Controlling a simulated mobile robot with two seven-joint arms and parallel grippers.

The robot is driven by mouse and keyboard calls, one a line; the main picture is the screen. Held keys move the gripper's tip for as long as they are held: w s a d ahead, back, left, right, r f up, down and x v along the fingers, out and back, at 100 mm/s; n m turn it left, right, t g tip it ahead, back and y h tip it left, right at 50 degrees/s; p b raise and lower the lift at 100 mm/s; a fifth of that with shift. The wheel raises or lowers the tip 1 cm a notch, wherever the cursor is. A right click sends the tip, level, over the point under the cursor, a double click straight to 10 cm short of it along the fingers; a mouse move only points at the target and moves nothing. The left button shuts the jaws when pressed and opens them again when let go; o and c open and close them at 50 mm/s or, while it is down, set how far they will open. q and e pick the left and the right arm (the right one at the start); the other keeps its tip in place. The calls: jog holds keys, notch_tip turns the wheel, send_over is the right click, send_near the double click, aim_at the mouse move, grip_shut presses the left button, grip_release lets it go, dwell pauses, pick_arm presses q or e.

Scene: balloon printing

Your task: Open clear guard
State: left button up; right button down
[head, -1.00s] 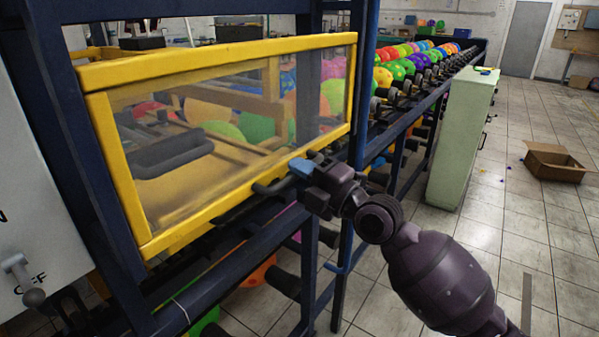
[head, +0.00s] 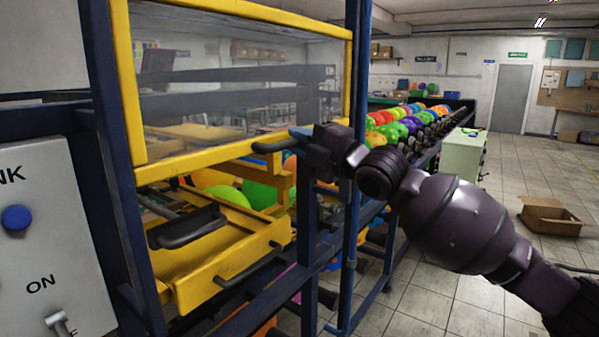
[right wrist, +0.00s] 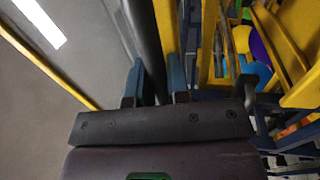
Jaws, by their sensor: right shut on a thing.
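The clear guard (head: 240,80) is a see-through panel in a yellow frame. It is raised, with its lower edge above the yellow tray (head: 225,262) and an open gap below. Its dark handle bar (head: 270,145) sticks out near the lower edge. My right gripper (head: 300,133) is at the right end of this bar. In the right wrist view, the blue fingers of my right gripper (right wrist: 156,85) stand on either side of the dark handle bar (right wrist: 146,40), shut on it. My left gripper is not in view.
A grey panel with a blue button (head: 17,217) and an ON switch (head: 60,322) stands at left. A blue post (head: 352,130) stands beside my right gripper.

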aim_at(285, 93)
notch_tip(285, 93, up, 6)
jog(key=shift+p, duration=1.15)
jog(key=shift+r+p, duration=0.4)
jog(key=shift+r, duration=0.6)
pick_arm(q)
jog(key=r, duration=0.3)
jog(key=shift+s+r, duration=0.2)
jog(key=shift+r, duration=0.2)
pick_arm(e)
jog(key=c, duration=1.1)
grip_release()
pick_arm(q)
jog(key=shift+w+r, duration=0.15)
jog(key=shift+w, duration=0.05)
